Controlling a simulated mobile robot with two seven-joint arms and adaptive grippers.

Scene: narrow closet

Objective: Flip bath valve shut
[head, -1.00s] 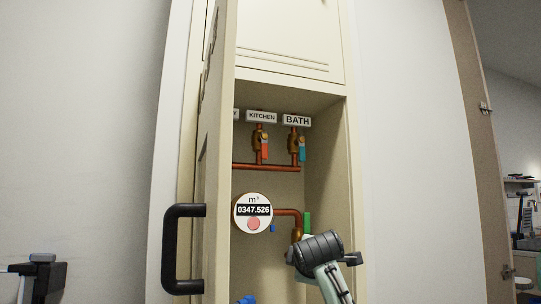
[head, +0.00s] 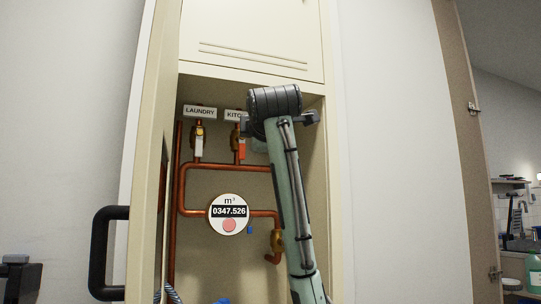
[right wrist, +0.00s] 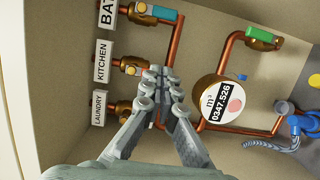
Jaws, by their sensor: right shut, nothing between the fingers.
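The bath valve (right wrist: 141,9) shows at the top of the right wrist view beside the cut-off BATH label (right wrist: 108,14). Its teal handle (right wrist: 165,15) points away from the label, in line with its pipe. In the head view my raised right arm hides this valve. My right gripper (right wrist: 160,74) is shut and empty in the right wrist view. Its fingertips appear near the kitchen valve (right wrist: 130,66), apart from the bath handle; I cannot tell their depth. My left gripper is not clearly in view.
The KITCHEN label (right wrist: 102,61) and LAUNDRY label (head: 200,112) mark neighbouring valves. A water meter (head: 229,214) sits below. A green-handled valve (right wrist: 262,36) and blue tap (right wrist: 300,125) are nearby. The closet door (head: 147,150) stands open on the left.

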